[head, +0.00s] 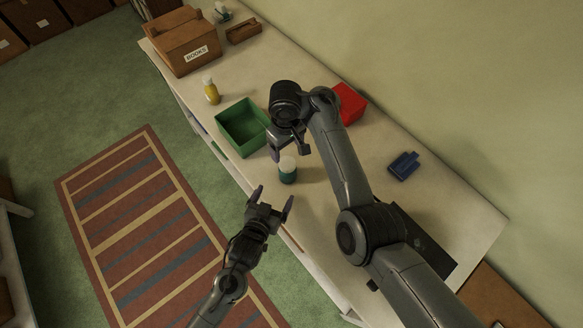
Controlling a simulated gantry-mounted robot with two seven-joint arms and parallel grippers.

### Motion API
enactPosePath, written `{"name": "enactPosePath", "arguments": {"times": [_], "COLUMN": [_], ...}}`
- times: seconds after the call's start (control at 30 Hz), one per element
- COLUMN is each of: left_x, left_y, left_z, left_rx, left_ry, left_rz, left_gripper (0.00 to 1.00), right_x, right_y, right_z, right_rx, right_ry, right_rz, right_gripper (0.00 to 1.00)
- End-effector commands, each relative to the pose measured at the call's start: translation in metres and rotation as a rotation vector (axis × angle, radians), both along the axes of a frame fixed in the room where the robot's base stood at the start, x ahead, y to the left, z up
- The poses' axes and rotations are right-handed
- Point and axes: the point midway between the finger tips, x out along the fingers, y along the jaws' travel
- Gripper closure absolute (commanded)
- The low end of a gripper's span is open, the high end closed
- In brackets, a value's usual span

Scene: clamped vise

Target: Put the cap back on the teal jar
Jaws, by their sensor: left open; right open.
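The teal jar (287,176) stands upright near the front edge of the table. Its top is pale whitish; I cannot tell whether this is the cap or the jar's bare upper part. No separate cap can be made out. My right gripper (289,151) is open, pointing down just behind and above the jar; its fingers appear apart from the jar, though the overlap makes the gap hard to judge. My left gripper (273,201) is open and empty, in front of the jar near the table's front edge, fingers pointing toward the table.
A green bin (222,123) stands left of the jar, close to my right gripper. A red bin (352,104) is behind my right arm. A blue vise-like object (403,165) lies right. A yellow bottle (211,92) and a BOOKS box (178,50) are farther left.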

Motion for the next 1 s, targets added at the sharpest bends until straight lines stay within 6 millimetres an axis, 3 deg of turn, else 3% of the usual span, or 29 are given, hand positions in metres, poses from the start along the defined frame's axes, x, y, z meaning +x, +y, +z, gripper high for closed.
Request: {"name": "enactPosePath", "arguments": {"times": [0.53,1.0], "left_x": [0.008,0.066], "left_y": [-0.003,-0.026], "left_z": [-0.003,-0.029], "left_rx": [0.001,0.001], "left_ry": [0.0,0.0], "left_rz": [0.001,0.0], "left_gripper": [0.07,0.07], "right_x": [0.0,0.0], "right_y": [0.0,0.0], "right_z": [0.0,0.0], "right_rx": [0.0,0.0], "right_ry": [0.0,0.0], "right_rz": [0.001,0.001], "right_gripper": [0.23,0.23]}}
